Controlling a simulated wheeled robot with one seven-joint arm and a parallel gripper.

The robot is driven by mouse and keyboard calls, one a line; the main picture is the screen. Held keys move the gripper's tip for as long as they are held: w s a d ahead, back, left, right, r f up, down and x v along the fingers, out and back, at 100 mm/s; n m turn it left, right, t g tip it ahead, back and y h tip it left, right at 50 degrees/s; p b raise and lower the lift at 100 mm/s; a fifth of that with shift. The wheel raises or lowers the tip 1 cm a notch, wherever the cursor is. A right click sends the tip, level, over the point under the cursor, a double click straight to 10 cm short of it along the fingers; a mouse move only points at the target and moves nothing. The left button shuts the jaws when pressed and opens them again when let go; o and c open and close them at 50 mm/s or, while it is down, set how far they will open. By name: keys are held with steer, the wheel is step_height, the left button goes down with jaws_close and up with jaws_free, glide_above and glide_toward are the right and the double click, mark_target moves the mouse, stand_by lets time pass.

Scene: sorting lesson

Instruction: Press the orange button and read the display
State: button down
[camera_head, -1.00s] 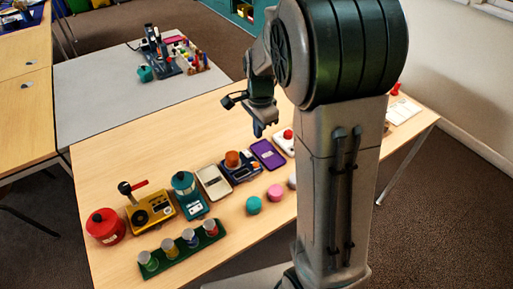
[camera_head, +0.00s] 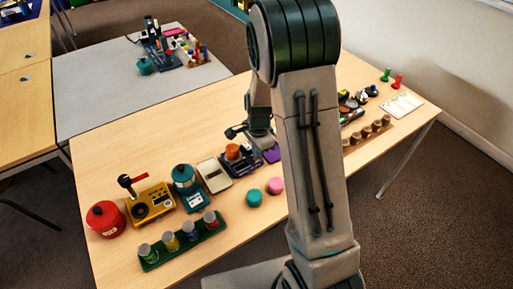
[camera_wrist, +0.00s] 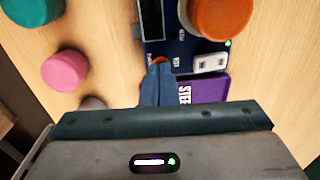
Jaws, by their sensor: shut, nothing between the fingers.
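The dark blue device (camera_head: 246,166) stands on the table, and its top also shows in the wrist view (camera_wrist: 185,48). A large orange round piece (camera_wrist: 220,14) sits on it. A small orange button (camera_wrist: 160,59) shows on the device's near edge, partly covered by my fingertips. The display (camera_wrist: 152,20) is a dark panel cut off by the top of the wrist view; I can read no figures on it. My gripper (camera_wrist: 157,68) is shut and empty, its tips at the orange button. I cannot tell whether they touch it. In the head view my gripper (camera_head: 264,146) is partly hidden.
A white switch (camera_wrist: 209,62) and a green light (camera_wrist: 228,43) are on the device. A purple box (camera_wrist: 205,90) lies close beside my fingers. Teal (camera_head: 254,197) and pink (camera_head: 275,185) pieces lie in front. A pale slab (camera_head: 214,174) stands left of the device.

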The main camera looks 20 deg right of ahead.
steer(key=shift+f+b, duration=0.65)
steer(key=shift+f, duration=0.15)
steer(key=shift+s+f, duration=0.2)
steer(key=shift+s, duration=0.1)
step_height(320, 180, up, 15)
steer(key=p, duration=0.3)
steer(key=shift+d+p, duration=0.15)
steer(key=shift+p, duration=0.2)
